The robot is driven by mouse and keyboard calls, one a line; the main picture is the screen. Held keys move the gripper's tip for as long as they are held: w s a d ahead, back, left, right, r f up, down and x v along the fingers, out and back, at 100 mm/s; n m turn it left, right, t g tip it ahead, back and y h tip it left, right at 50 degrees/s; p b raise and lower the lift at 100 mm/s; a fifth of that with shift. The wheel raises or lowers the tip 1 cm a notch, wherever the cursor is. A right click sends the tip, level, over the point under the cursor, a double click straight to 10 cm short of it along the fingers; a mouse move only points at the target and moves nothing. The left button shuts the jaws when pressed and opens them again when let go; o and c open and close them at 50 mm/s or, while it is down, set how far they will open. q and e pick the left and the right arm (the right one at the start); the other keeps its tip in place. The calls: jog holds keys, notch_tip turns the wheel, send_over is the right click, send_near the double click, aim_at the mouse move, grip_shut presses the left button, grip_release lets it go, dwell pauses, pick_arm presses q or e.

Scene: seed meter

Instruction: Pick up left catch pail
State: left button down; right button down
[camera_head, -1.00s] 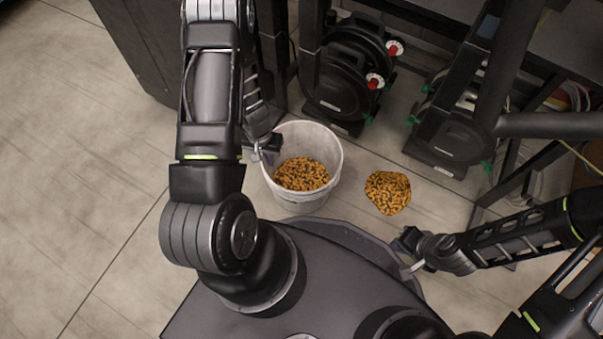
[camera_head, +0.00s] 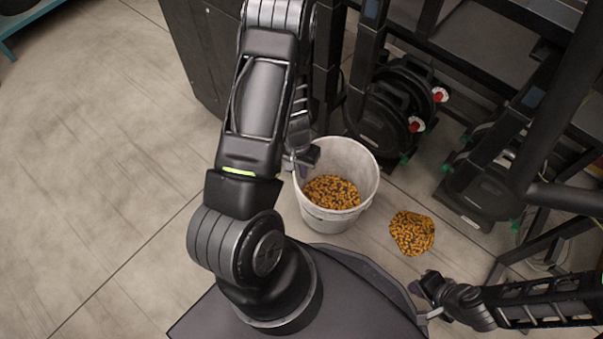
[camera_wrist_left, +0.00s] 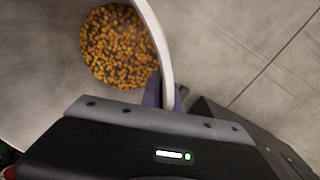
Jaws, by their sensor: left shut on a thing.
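The catch pail (camera_head: 355,163) is white and round with yellow-brown seeds in it, standing upright left of a loose pile of similar seeds (camera_head: 412,233). I cannot tell whether its base touches the floor. My left gripper (camera_head: 302,158) is shut on its left rim; in the left wrist view the fingertips (camera_wrist_left: 166,92) straddle the pail wall (camera_wrist_left: 155,35), with seeds inside to the left. My arm hides part of the pail's left side. My right gripper (camera_head: 428,300) is low at the right, apart from the pail and pile, its fingers spread and empty.
Black seed meters (camera_head: 385,115) with red-and-white knobs stand behind the pail. A black frame (camera_head: 560,130) with legs fills the right side. A dark cabinet (camera_head: 205,50) stands behind my left arm. The tiled floor at the left is clear.

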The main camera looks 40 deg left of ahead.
pick_arm(q)
jog(key=shift+r+p, duration=0.35)
jog(key=shift+r, duration=1)
